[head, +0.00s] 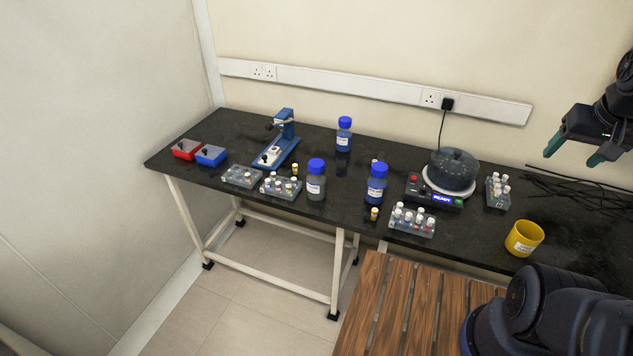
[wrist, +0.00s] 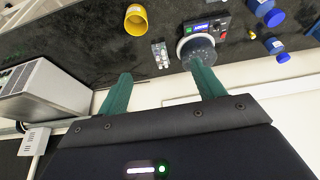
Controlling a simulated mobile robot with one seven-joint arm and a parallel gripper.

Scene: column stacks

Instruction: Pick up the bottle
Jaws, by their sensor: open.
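Three bottles with blue caps stand upright on the dark bench in the head view: one at the back (head: 344,138), one in front of it (head: 316,184) and one to the right (head: 376,187). The pictures do not show which one the task means. My gripper (head: 573,156) is at the upper right, raised above the bench and well apart from all of them. Its two green fingers are spread, with nothing between them. In the wrist view my gripper (wrist: 161,73) is also open and empty, and blue caps (wrist: 274,16) show at the upper right.
A round dark-lidded machine (head: 452,170) with a "READY" display stands right of the bottles. Black cables lie at right. A wooden slatted surface (head: 400,310) is in front.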

